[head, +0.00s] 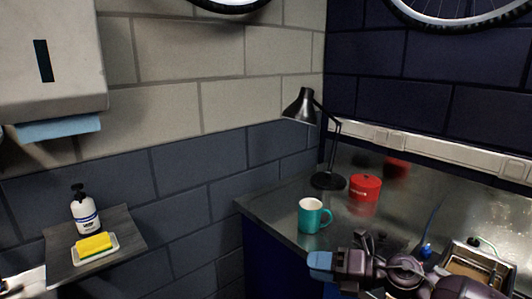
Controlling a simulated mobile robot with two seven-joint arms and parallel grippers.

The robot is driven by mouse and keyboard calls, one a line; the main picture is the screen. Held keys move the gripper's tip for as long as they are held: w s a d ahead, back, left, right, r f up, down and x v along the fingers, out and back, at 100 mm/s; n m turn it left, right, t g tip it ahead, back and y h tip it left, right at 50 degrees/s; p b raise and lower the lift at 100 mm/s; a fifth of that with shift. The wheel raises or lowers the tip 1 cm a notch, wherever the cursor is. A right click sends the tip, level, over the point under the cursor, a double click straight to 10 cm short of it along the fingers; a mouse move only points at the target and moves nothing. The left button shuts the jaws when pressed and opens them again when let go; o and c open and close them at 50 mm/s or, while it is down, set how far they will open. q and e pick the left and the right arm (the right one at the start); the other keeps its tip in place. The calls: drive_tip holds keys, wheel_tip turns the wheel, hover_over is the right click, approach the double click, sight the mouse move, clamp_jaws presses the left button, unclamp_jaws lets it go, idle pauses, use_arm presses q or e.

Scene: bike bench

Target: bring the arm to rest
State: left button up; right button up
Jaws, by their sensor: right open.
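My right gripper (328,277) is at the bottom of the head view, right of centre, with its arm coming in from the lower right. Its blue fingertips point left, and its jaws are open with nothing seen between them. It appears in front of the workbench, below a teal mug (311,216) in the picture and apart from it. The lower part of the gripper is cut off by the frame edge. My left gripper is not in view.
The metal bench (275,205) holds a black lamp (329,181), a red canister (364,189) and a metal tray (494,263). At left, a small shelf (130,246) carries a pump bottle (85,214) and a yellow sponge (95,244) on a white dish. A dispenser (75,60) hangs above.

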drive_tip(key=s+d+f+m+t+h, duration=0.35)
drive_tip(key=d+m+t+h, duration=0.35)
drive_tip(key=m, duration=0.7)
drive_tip(key=s+d+f+m+t+h, duration=0.3)
drive_tip(key=s+d+m+h, duration=0.45)
drive_tip(key=m, duration=0.75)
drive_tip(key=s+d+f+m+g+h, duration=0.1)
drive_tip(key=s+f+m+g, duration=0.4)
drive_tip(key=s, duration=0.5)
drive_tip(key=s+d+f+m+g+h, duration=0.15)
drive_tip(key=s+f+g, duration=0.25)
drive_tip(key=s+g, duration=0.45)
drive_tip(key=w+f+t+y, duration=0.1)
drive_tip(key=w+f+t, duration=0.4)
drive_tip(key=f+t, duration=0.4)
drive_tip(key=shift+w+a+f, duration=0.3)
drive_tip(key=shift+w+f, duration=0.1)
drive_tip(key=shift+f, duration=0.45)
